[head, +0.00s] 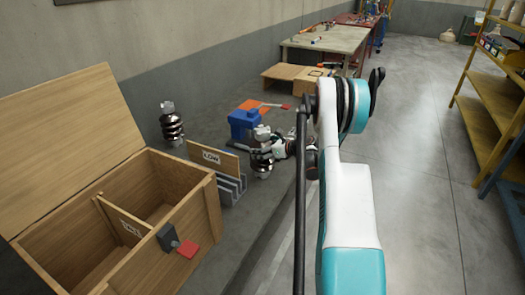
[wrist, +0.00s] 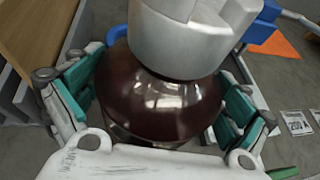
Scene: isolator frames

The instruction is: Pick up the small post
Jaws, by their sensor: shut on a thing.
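A dark brown ribbed post with a silver metal cap (head: 261,158) is in my gripper (head: 276,147), left of my arm. A second similar post (head: 172,125) stands apart, farther left, behind the wooden crate.
An open wooden crate (head: 205,200) with a divider and a red-handled latch (head: 187,248) is at the left. A board marked LOW (head: 213,158) stands in a grey rack (head: 232,188) beside the held post.

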